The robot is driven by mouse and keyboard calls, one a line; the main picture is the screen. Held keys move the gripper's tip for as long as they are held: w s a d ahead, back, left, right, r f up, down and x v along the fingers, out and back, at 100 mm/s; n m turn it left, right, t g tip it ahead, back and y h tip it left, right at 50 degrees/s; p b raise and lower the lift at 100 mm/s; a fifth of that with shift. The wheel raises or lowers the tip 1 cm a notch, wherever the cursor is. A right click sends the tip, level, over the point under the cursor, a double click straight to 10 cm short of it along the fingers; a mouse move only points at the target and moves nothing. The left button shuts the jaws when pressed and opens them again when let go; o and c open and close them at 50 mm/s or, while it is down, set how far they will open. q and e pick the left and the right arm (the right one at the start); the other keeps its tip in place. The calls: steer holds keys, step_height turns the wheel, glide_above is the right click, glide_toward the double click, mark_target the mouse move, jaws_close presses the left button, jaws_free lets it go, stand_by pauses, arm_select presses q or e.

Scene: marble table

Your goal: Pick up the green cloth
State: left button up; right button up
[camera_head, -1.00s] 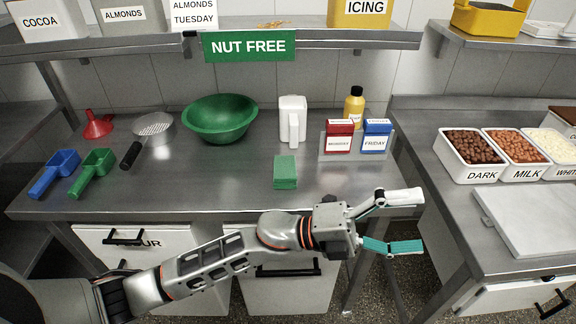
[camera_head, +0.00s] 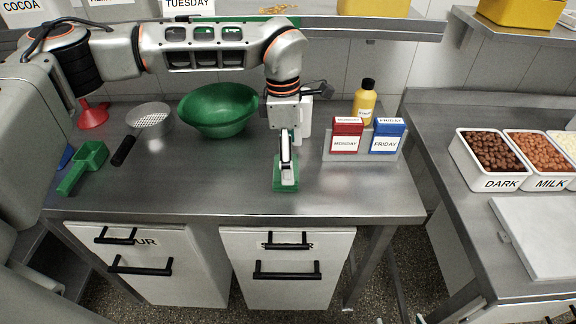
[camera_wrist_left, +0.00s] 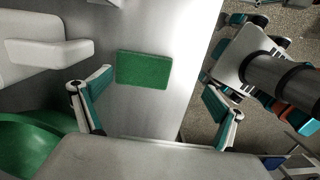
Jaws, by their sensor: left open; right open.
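The green cloth (camera_head: 277,178) lies flat near the front middle of the marble-grey table, partly hidden by my left gripper. My left gripper (camera_head: 288,183) points down over the cloth and is open and empty. The left wrist view shows the whole cloth (camera_wrist_left: 144,70) as a flat green rectangle between and beyond the spread fingers. In that view, what appears to be my right gripper (camera_wrist_left: 222,48) is off the table's front edge, above the floor. It looks open and empty.
A white pitcher (camera_head: 305,118) stands close behind my left gripper. A green bowl (camera_head: 220,112) is to the left. A holder with a red box (camera_head: 346,136) and a blue box (camera_head: 387,137) stands to the right. The table front is clear.

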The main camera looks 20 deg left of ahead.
arm_select(q)
steer(key=w+a, duration=0.1)
steer(key=a+r, duration=0.1)
steer(key=shift+w+a+r+y, duration=0.1)
steer(key=shift+w+a+y, duration=0.25)
steer(key=shift+w+y, duration=0.05)
steer(key=shift+f, duration=0.85)
steer(key=f, duration=0.2)
steer(key=d+f, duration=0.1)
steer(key=f, duration=0.2)
steer(key=shift+w+d, duration=0.15)
steer(key=shift+w, duration=0.05)
steer(key=shift+f, duration=0.35)
steer(key=c, duration=1.3)
steer(key=shift+r, duration=0.15)
